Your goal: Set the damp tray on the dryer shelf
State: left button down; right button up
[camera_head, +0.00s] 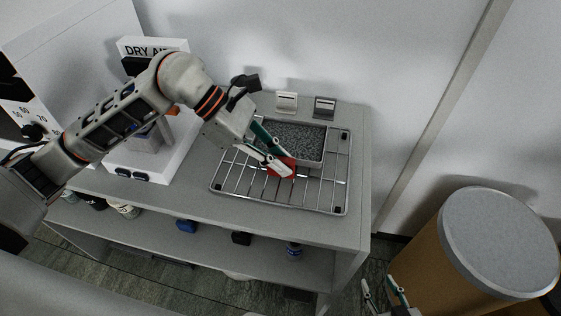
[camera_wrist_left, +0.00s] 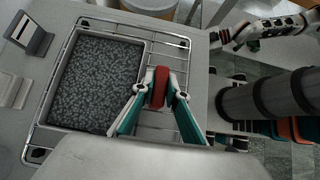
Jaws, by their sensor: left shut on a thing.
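The tray (camera_head: 310,162) is a metal pan filled with grey speckled granules, with a red handle (camera_head: 282,167) on its near side. It lies level over the back right part of a wire rack (camera_head: 318,192) on the grey counter; I cannot tell whether it touches the wires. My left gripper (camera_head: 285,166) is shut on the red handle, which also shows between the fingers in the left wrist view (camera_wrist_left: 160,85). My right gripper (camera_head: 385,291) is at the bottom edge, its fingers apart and empty, away from the rack.
A white unit marked "DRY AI..." (camera_head: 150,45) stands at the left behind my arm. Two small holders (camera_head: 287,102) (camera_head: 324,107) stand behind the rack. A large drum with a grey lid (camera_head: 500,235) stands right of the counter. The rack's front and left are clear.

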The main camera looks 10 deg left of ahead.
pick_arm(q)
jog(key=shift+f, duration=0.5)
jog(key=shift+f, duration=0.15)
jog(key=c, duration=2)
grip_release()
